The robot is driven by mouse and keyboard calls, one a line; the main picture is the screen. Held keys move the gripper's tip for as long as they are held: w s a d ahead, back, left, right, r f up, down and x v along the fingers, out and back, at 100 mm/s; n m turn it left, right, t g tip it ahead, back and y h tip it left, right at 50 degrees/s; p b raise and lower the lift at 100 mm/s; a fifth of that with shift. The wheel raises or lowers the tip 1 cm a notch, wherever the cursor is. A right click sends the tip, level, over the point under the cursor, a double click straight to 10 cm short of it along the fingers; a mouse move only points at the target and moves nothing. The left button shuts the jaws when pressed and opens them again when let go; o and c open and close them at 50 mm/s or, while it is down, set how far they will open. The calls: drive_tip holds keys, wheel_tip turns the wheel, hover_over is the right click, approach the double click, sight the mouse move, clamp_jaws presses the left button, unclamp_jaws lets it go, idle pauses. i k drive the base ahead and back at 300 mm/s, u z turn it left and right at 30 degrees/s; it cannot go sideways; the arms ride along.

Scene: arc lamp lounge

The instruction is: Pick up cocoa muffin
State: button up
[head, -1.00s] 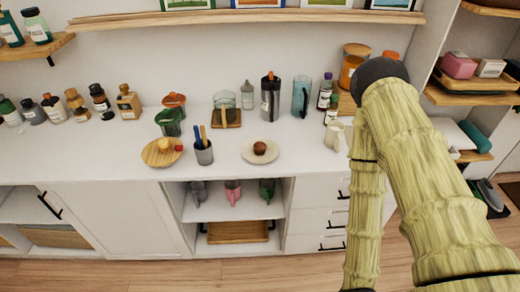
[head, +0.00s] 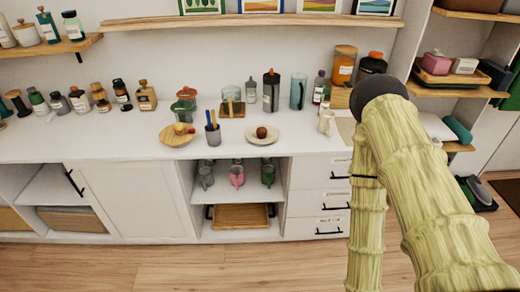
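The cocoa muffin (head: 261,132) is a small round brown thing. It sits on a cream plate (head: 248,138) on the white counter, right of the middle of the head view. My arm fills the right side of the view, in front of the counter's right part. My gripper is outside the picture, so its state does not show.
Left of the plate stand a grey cup with pens (head: 213,134) and a wooden plate (head: 170,138) with food. Bottles, jars and a tumbler (head: 298,92) line the back. The wooden floor (head: 180,265) in front is clear.

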sight(261, 132)
drive_tip(key=z, duration=0.05)
drive_tip(key=k, duration=0.55)
drive_tip(key=u, duration=0.9)
drive_tip(key=i, duration=1.25)
drive_tip(key=z, duration=0.4)
